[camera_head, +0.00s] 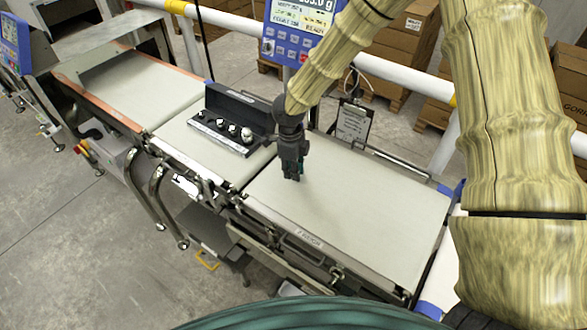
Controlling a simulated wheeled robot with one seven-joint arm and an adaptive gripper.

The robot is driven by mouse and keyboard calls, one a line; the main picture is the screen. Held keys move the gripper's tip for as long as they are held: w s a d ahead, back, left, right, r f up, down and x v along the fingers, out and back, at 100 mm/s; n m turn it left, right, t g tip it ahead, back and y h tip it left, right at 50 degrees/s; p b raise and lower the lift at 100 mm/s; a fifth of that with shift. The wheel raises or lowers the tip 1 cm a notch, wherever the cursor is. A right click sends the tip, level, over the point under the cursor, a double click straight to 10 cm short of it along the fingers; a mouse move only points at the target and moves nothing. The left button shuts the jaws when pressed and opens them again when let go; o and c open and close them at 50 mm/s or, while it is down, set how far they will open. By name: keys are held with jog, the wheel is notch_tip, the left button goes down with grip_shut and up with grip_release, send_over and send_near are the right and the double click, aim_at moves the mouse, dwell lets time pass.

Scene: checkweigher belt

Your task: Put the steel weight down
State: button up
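Several shiny steel weights stand in a row in an open black case (258,118) on the middle belt section. The largest steel weight (247,134) is at the right end of the row. My gripper (292,178) points down over the left part of the right belt (350,205), to the right of the case and apart from it. Its dark fingers look close together, but they are too small to show whether they are shut. I see no weight between or below them. Whether the tips touch the belt I cannot tell.
A blue-framed display (300,28) stands behind the belts. A small clipboard-like panel (354,124) and a rail border the right belt's back edge. A metal guard (100,50) spans the left belt (145,88). The right belt is clear right of my gripper.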

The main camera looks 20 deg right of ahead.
jog(key=o, duration=0.3)
jog(key=shift+s+r, duration=0.15)
jog(key=r+b, duration=0.1)
jog(key=r, duration=0.3)
jog(key=r+b, duration=0.1)
jog(key=r, duration=0.3)
jog(key=r+b, duration=0.1)
jog(key=r, duration=0.3)
jog(key=shift+w+a, duration=0.25)
jog(key=shift+w, duration=0.05)
